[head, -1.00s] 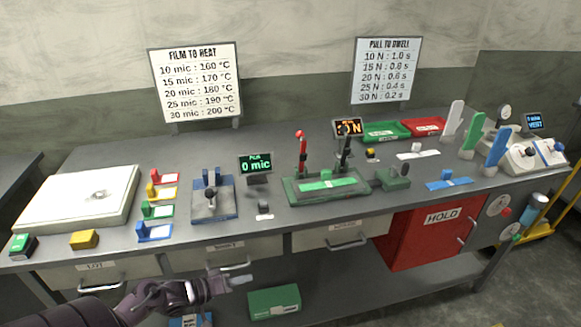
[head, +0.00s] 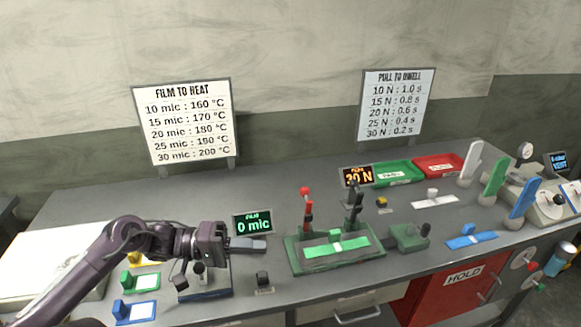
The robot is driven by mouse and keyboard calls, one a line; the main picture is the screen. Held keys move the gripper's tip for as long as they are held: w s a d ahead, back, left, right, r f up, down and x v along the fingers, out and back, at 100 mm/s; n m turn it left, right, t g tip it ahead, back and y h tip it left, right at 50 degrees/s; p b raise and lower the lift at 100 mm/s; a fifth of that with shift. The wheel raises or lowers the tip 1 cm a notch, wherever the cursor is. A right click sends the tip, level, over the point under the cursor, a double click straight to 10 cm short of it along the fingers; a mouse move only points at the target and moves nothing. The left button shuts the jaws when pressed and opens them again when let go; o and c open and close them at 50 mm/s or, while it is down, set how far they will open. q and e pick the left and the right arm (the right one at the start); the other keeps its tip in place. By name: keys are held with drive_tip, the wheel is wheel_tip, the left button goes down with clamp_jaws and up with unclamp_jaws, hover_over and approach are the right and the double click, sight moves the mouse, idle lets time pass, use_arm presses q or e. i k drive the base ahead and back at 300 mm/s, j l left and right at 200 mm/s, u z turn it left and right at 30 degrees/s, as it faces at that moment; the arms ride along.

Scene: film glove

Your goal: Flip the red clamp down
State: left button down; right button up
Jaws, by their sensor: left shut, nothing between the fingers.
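The red clamp (head: 307,205) is a lever with a red knob and a red upper part. It stands upright at the back left of the green fixture (head: 297,262), which has a bright green strip across it. A black lever (head: 354,203) stands upright on the same fixture to its right. My left gripper (head: 264,245) is shut and empty, pointing right. It shows just left of the green fixture, below the film display, and apart from the red clamp. My right gripper is not in view.
The film display (head: 253,224) reads 0 mic; another display (head: 357,176) reads 30 N. A blue fixture (head: 222,289) is partly hidden under my left arm. A small dark block (head: 263,280) sits in front. A green tray (head: 400,173) and red tray (head: 438,165) lie behind.

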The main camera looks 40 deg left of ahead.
sight(304, 191)
drive_tip(key=i+j, duration=0.7)
drive_tip(key=j, duration=0.2)
